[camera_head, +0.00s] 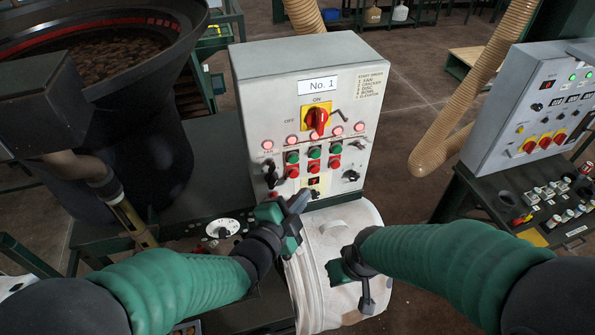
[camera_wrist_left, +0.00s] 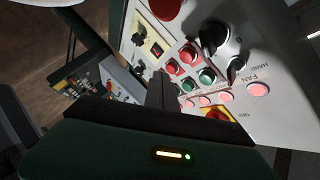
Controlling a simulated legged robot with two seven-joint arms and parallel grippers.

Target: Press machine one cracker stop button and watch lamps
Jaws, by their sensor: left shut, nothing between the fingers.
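The machine one control box (camera_head: 311,105) stands upright, labelled No. 1. A row of lamps (camera_head: 315,136) across it glows red. Below are green buttons (camera_head: 314,152) with red buttons (camera_head: 314,167) under them. The leftmost red button (camera_head: 292,172) sits under the second lamp; its label is too small to read. My left gripper (camera_head: 298,202) is shut and empty, below and in front of the red buttons. In the left wrist view its fingers (camera_wrist_left: 159,88) reach toward the panel, apparently short of the red buttons (camera_wrist_left: 188,53). My right gripper (camera_head: 366,292) hangs over the white bag; its jaw opening is unclear.
A second control box (camera_head: 525,110) and dark desk stand at the right. A dark bowl machine (camera_head: 110,130) fills the left. A dial (camera_head: 222,228) lies on the bench. Hoses hang behind.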

